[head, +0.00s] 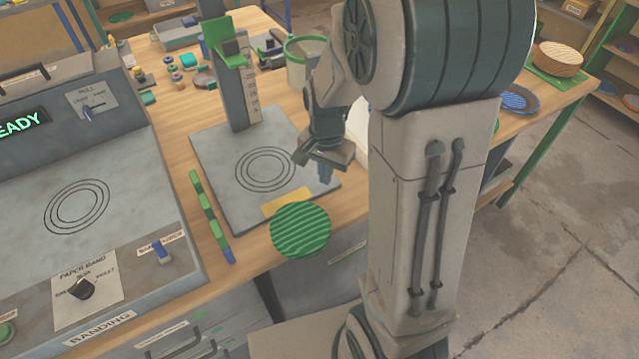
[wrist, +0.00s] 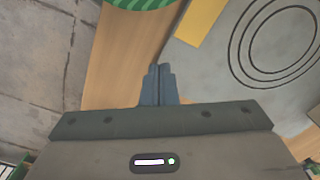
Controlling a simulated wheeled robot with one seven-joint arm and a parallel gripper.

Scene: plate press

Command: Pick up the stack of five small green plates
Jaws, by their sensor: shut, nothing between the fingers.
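A round green striped plate top (head: 300,230) shows at the front edge of the wooden table in the head view. I cannot count the plates under it. Its edge also shows at the top of the wrist view (wrist: 140,4). My gripper (head: 325,174) is shut and empty, over the right part of the grey base, behind and slightly right of the green plates and apart from them. In the wrist view, my closed fingers (wrist: 158,82) point toward the wood strip beside the grey base.
The grey base (head: 222,160) with ring marks and an upright scale stands beside the plates, a yellow label on its front. A banding machine (head: 130,235) is at left. A green-and-blue strip (head: 210,217) lies between. A green-rimmed container (head: 302,62) stands behind.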

